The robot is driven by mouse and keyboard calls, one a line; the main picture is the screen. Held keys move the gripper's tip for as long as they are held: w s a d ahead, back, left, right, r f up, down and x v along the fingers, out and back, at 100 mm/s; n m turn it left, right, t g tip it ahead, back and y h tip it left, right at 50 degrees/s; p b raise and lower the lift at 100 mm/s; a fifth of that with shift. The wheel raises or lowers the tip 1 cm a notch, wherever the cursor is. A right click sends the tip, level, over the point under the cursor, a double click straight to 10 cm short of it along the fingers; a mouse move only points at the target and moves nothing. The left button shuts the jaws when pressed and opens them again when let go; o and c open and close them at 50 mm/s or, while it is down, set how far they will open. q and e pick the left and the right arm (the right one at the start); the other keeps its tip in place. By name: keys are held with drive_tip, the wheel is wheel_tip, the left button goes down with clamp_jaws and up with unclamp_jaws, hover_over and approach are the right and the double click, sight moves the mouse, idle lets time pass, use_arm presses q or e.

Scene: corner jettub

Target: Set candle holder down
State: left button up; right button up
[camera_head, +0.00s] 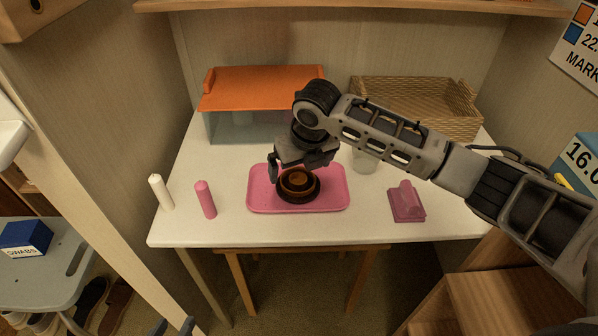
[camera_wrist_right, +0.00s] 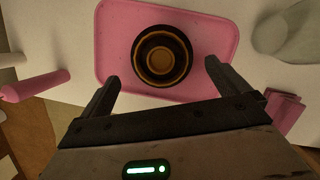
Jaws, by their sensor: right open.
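The candle holder (camera_head: 299,185), dark and round with brown-orange rings, sits upright on a pink tray (camera_head: 335,199). In the right wrist view the holder (camera_wrist_right: 161,56) lies near the middle of the tray (camera_wrist_right: 112,32). My right gripper (camera_head: 297,172) is just above and behind the holder in the head view. In the wrist view its fingers (camera_wrist_right: 163,70) are spread wide, with nothing held between them and gaps to the holder.
A white candle (camera_head: 161,192) and a pink candle (camera_head: 205,199) stand left of the tray. A glass (camera_head: 364,160) and a pink napkin holder (camera_head: 407,204) are to the right. An orange-topped clear box (camera_head: 262,88) and a wicker basket (camera_head: 455,101) stand behind.

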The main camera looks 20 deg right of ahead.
sight(305, 196)
drive_tip(key=v, duration=0.7)
drive_tip(key=shift+p, duration=0.35)
drive_tip(key=s+a+f+m+y, duration=0.1)
drive_tip(key=s+a+f+m, duration=0.25)
drive_tip(key=s+m, duration=0.45)
drive_tip(key=s+a+f+m+y, duration=0.25)
drive_tip(key=s+f+m, duration=0.3)
drive_tip(key=m, duration=0.35)
drive_tip(key=s+d+f+m+h, duration=0.35)
drive_tip(key=s+d+m, duration=0.8)
drive_tip(key=m, duration=0.75)
drive_tip(key=w+a+f+t+y, duration=0.2)
drive_tip(key=w+a+t+y, duration=0.1)
drive_tip(key=a+t, duration=0.4)
drive_tip(key=shift+w+a+f+n, duration=0.3)
drive_tip(key=shift+w+a+n, duration=0.15)
drive_tip(key=shift+w, duration=0.25)
